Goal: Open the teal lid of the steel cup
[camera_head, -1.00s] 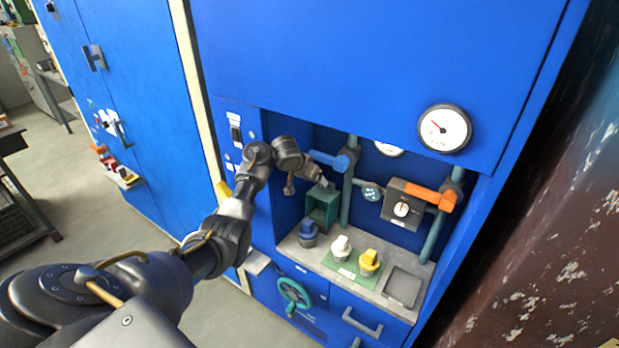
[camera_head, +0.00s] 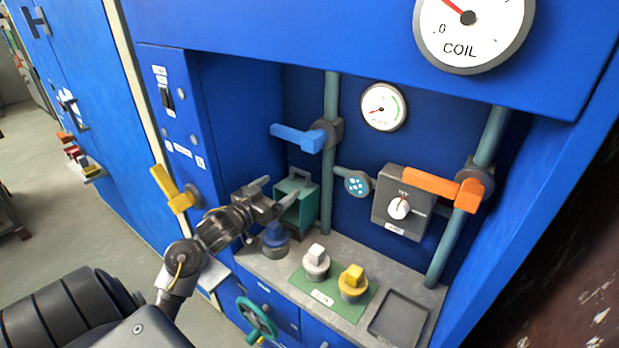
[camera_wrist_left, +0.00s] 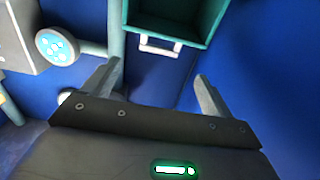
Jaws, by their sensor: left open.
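A teal box-like part (camera_head: 308,208) with a grey handle on top stands at the back left of the blue recess. In the left wrist view this teal part (camera_wrist_left: 213,18) is at the top, with its pale handle (camera_wrist_left: 160,45) near the gap between my fingers. I cannot make out a separate steel cup or tell which part is its lid. My left gripper (camera_head: 281,190) is open just in front of the teal part and overlaps it in the head view. In the left wrist view the gripper's fingers (camera_wrist_left: 158,74) are apart with nothing held. My right gripper is not in view.
A blue knob (camera_head: 275,238) is close below my left gripper. White (camera_head: 316,262) and yellow (camera_head: 353,283) knobs stand on a green plate. Blue (camera_head: 299,138), yellow (camera_head: 170,188) and orange (camera_head: 430,186) levers stick out nearby. A vertical pipe (camera_head: 330,150) runs beside the teal part.

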